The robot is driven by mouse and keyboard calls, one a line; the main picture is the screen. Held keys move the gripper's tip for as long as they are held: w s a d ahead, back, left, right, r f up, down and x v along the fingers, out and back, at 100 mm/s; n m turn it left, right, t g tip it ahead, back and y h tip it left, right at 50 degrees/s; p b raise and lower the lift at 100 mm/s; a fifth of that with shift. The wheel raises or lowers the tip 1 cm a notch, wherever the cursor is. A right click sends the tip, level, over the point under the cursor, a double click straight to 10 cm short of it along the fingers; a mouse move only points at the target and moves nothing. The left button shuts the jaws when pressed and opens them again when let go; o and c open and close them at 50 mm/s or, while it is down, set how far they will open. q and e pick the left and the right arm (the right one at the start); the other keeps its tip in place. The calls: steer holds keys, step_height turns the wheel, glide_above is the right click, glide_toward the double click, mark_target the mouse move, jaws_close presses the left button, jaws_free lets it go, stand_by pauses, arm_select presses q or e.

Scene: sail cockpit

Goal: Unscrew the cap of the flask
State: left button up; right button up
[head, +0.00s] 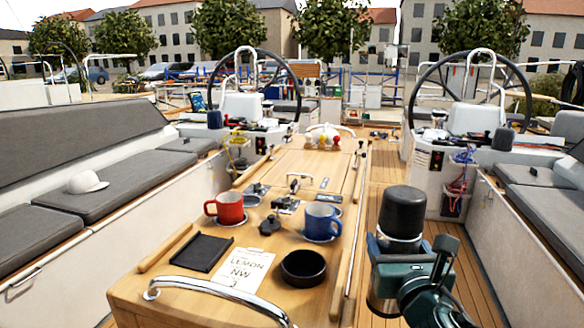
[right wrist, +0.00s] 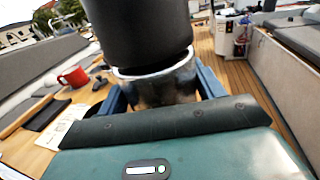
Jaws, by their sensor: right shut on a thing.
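The flask stands upright in my right gripper (head: 402,244), at the right of the head view beside the table. Its black cap (head: 403,211) is on top, above the fingers. Below the cap is a shiny metal body (right wrist: 165,88) with a pale silver rim, seen in the right wrist view between my two blue fingers. The fingers are shut on this body, just under the cap. The black cap (right wrist: 138,32) fills the top of the wrist view. The flask's lower part is hidden behind my gripper. My left gripper is not in view.
The wooden table (head: 140,297) carries a red mug (head: 229,208), a blue mug (head: 320,222), a black bowl (head: 304,267), a black tray (head: 202,252) and a paper sheet (head: 237,267). A chrome rail (head: 215,291) curves along its front. Wooden deck lies to the right.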

arm_select(q)
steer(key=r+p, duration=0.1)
steer(key=p, duration=0.1)
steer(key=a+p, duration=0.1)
steer(key=p, duration=0.1)
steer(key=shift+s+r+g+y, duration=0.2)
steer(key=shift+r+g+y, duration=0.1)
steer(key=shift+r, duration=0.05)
arm_select(e)
steer(key=s+d+f, duration=0.1)
steer(key=s+f, duration=0.7)
steer(key=s, duration=0.5)
steer(key=shift+s+d+f+y, duration=0.15)
steer(key=shift+s+f+y, duration=0.05)
steer(key=shift+s+y, duration=0.1)
steer(key=shift+n, duration=0.3)
